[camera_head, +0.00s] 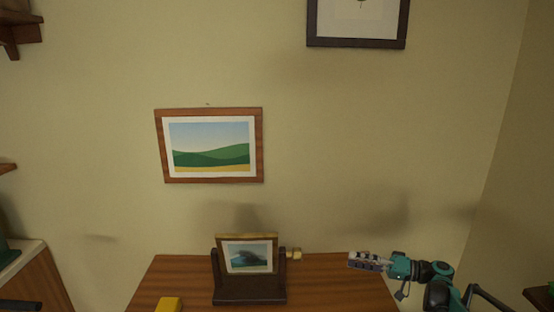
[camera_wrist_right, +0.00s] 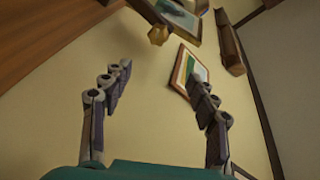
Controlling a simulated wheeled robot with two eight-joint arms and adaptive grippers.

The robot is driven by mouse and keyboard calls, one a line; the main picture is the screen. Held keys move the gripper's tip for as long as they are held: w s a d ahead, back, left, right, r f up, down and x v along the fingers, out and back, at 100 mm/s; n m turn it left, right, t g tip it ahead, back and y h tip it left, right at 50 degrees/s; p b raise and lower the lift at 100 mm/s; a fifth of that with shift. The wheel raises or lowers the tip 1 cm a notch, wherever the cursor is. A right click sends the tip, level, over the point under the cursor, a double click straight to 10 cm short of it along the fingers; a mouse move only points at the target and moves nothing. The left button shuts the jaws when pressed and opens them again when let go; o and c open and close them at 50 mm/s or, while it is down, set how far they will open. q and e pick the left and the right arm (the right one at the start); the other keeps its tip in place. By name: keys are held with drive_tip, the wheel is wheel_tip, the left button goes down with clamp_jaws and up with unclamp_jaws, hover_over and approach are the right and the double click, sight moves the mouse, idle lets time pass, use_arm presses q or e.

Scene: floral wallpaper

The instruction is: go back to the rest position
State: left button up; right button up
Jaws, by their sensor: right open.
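My right gripper (camera_head: 356,261) is at the lower right in the head view, over the right part of the wooden table, with its fingers pointing left. In the right wrist view my right gripper (camera_wrist_right: 162,84) shows both fingers spread wide apart with nothing between them. My left gripper is not in view.
The wooden table (camera_head: 173,276) carries the stand and a yellow block (camera_head: 169,304). A brass-coloured knob (camera_head: 293,254) is at the stand's right side. A landscape picture (camera_head: 210,146) hangs slightly tilted on the wall. A dark-framed picture (camera_head: 357,42) hangs higher up.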

drive_tip(key=s+a+r+m+h, duration=0.3)
drive_tip(key=s+a+h, duration=0.6)
drive_tip(key=s+a, duration=0.45)
drive_tip(key=s+d+f+h, duration=0.2)
drive_tip(key=s, duration=0.5)
drive_tip(key=s+d+f+t+h, duration=0.1)
drive_tip(key=s+d+f+h, duration=0.1)
drive_tip(key=s, duration=0.5)
drive_tip(key=s+d+f+h, duration=0.2)
drive_tip(key=s+f+h, duration=0.1)
drive_tip(key=s, duration=0.4)
drive_tip(key=shift+s+d+f+n+t+h, duration=0.25)
drive_tip(key=shift+f+n+t+h, duration=0.1)
drive_tip(key=shift+h, duration=0.25)
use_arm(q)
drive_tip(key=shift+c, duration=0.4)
